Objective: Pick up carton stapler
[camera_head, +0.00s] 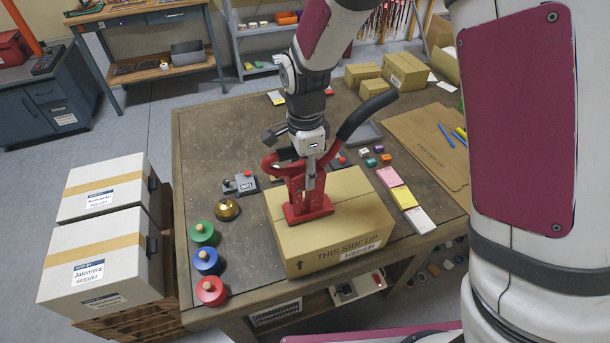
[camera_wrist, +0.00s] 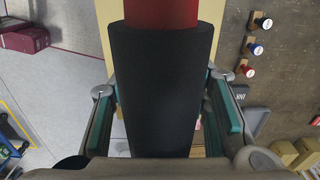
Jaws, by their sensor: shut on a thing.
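The carton stapler (camera_head: 298,195) is red with a black-gripped handle slanting up to the right. In the head view it is upright over the closed cardboard box (camera_head: 345,220), its red foot at the box top. I cannot tell whether the foot touches the box or is just above it. My gripper (camera_head: 311,165) is above the box, pointing down, and shut on the stapler. In the wrist view a thick black grip (camera_wrist: 160,85) with a red part beyond it lies between my teal-padded fingers. The grip hides much of that view.
Green, blue and red round knobs (camera_head: 208,261) and a brass bell (camera_head: 227,209) stand left of the box. Coloured note pads (camera_head: 403,197) and small blocks lie to its right. White cartons (camera_head: 105,260) are stacked beside the table. Smaller cardboard boxes (camera_head: 404,71) stand at the back.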

